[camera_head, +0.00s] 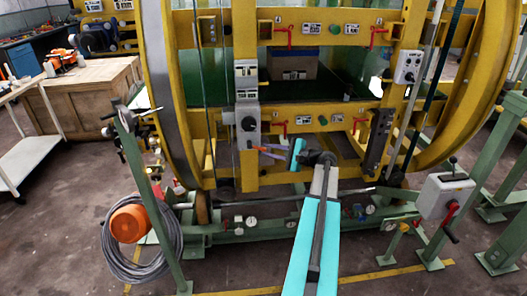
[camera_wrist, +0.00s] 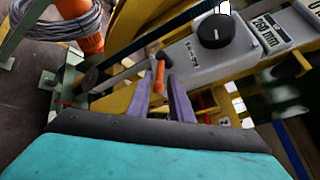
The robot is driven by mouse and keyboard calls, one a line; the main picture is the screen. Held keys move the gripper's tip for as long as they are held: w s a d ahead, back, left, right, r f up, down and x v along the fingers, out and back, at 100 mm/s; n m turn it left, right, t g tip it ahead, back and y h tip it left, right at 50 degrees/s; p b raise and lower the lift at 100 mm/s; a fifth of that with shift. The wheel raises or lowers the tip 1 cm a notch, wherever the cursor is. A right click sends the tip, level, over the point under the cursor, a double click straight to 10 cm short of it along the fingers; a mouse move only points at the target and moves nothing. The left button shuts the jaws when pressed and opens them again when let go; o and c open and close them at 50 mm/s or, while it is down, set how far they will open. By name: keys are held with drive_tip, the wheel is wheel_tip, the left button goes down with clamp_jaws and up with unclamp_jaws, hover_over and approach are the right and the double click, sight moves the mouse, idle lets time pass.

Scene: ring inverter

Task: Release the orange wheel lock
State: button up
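The orange wheel lock (camera_wrist: 159,76) shows in the wrist view as a small orange lever beside a grey box with a black knob, on the yellow ring frame. My gripper (camera_wrist: 158,84) has its two purple fingers apart. The lever shows between the fingertips, with a gap on each side; I cannot tell how deep it sits between them. In the head view my gripper (camera_head: 261,150) points left at the yellow frame, just right of the grey control box (camera_head: 248,127). The lock is too small there to make out clearly.
The large yellow ring (camera_head: 173,100) stands on a green base (camera_head: 260,230). A grey switch box (camera_head: 443,198) is at right. Red handles (camera_head: 283,35) and a black block (camera_head: 378,138) are on the frame.

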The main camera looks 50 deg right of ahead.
drive_tip(key=b+v, duration=0.1)
drive_tip(key=v, duration=0.8)
drive_tip(key=shift+s, duration=0.2)
